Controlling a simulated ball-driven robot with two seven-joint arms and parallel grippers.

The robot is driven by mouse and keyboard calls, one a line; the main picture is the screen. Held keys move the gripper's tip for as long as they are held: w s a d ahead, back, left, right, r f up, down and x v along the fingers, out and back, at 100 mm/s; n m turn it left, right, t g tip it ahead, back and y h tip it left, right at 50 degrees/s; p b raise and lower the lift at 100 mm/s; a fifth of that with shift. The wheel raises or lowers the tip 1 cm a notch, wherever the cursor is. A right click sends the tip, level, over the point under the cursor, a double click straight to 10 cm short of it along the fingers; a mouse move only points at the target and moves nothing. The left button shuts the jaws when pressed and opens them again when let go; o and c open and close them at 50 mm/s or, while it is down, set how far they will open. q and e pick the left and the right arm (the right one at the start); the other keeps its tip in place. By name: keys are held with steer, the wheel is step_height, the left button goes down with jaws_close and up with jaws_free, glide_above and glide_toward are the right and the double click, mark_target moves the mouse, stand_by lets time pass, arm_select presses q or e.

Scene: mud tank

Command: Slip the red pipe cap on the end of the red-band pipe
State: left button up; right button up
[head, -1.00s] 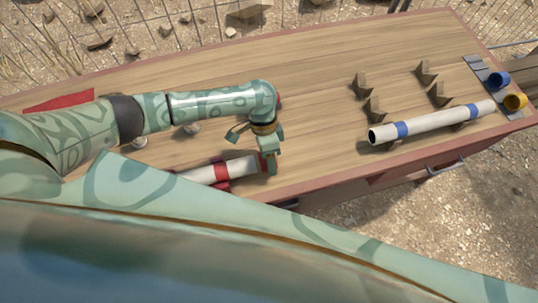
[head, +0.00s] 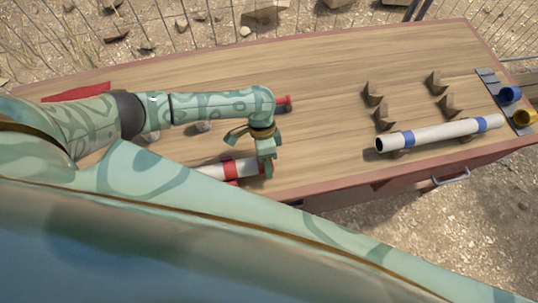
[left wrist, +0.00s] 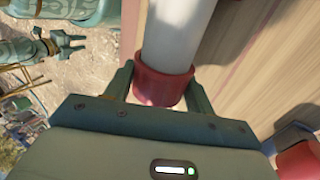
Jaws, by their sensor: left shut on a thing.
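The red-band pipe (head: 212,172) is white with a red band (head: 231,168) and lies near the table's front edge, partly hidden by my body. My left gripper (head: 266,168) is at its right end, shut on the red pipe cap (left wrist: 162,88). In the left wrist view the white pipe (left wrist: 178,32) runs into the cap between the fingers of my left gripper (left wrist: 160,90); how deep the pipe sits inside I cannot tell. My right gripper (left wrist: 66,44) shows at the upper left of the left wrist view, away from the table, its fingers apart and empty.
A blue-band pipe (head: 440,134) rests at the table's right, near several wooden cradles (head: 437,83). Blue (head: 510,94) and yellow (head: 524,118) caps sit at the right edge. A red flanged piece (head: 284,101) stands behind my left arm. The table's middle is clear.

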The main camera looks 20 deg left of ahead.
arm_select(q)
steer(key=shift+s+a, duration=0.15)
steer(key=shift+a, duration=0.05)
steer(key=shift+s+a+p, duration=0.35)
steer(key=shift+a+p, duration=0.15)
steer(key=shift+a, duration=0.05)
steer(key=o, duration=0.9)
steer(key=p+v, duration=0.4)
steer(key=v, duration=1.2)
steer(key=shift+r, duration=0.2)
